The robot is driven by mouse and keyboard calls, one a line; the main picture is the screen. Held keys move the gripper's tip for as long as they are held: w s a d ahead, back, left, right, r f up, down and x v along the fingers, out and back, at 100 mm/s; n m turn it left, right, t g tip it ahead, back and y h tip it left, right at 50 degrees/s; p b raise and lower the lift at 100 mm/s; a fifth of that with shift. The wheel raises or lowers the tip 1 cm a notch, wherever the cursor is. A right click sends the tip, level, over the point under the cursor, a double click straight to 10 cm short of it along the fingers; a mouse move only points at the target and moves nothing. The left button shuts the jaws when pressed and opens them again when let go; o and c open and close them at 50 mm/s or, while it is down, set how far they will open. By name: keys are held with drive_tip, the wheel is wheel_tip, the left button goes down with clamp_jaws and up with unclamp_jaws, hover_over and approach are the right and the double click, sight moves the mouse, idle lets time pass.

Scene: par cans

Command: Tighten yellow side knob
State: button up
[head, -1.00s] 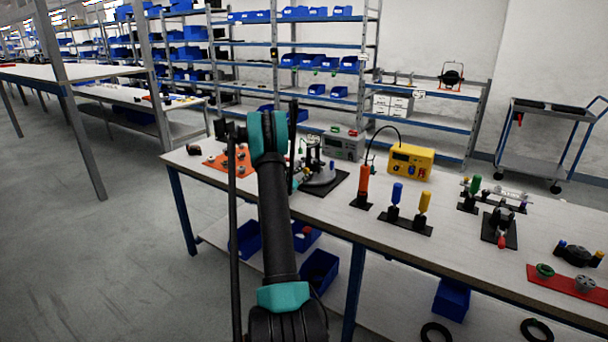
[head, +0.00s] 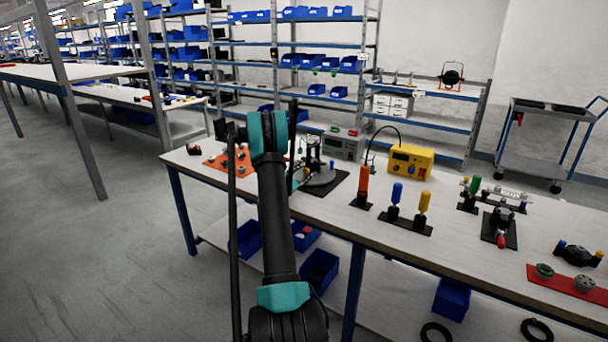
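I cannot tell whether this is the knob meant. My arm rises through the middle of the view and covers part of the bench's left half. Dark parts show beside its teal joint, but the gripper's fingertips cannot be made out. Whether it is open or touching anything cannot be seen.
The workbench (head: 330,215) holds an orange mat (head: 215,160), a round grey fixture on a black mat, a yellow box (head: 411,160), a grey box (head: 343,146), coloured upright handles and a red mat (head: 560,281). Shelves stand behind. Open floor lies left.

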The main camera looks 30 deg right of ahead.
idle(0.3)
drive_tip(key=n, duration=0.5)
drive_tip(key=shift+n, duration=0.4)
drive_tip(key=n, duration=0.5)
drive_tip(key=shift+w, duration=0.1)
drive_tip(key=v, duration=1.7)
drive_tip(key=shift+a, duration=0.4)
drive_tip(key=shift+s+r+m, duration=0.3)
drive_tip(key=shift+s, duration=0.1)
drive_tip(key=s+a+r+m+g+y, duration=0.1)
drive_tip(key=s+a+r+m+y, duration=0.1)
drive_tip(key=s+a+m+y, duration=0.4)
drive_tip(key=shift+s+a+m+g+y, duration=0.35)
drive_tip(key=shift+s+a+m, duration=1.7)
drive_tip(key=shift+m, duration=0.85)
drive_tip(key=shift+r, duration=0.1)
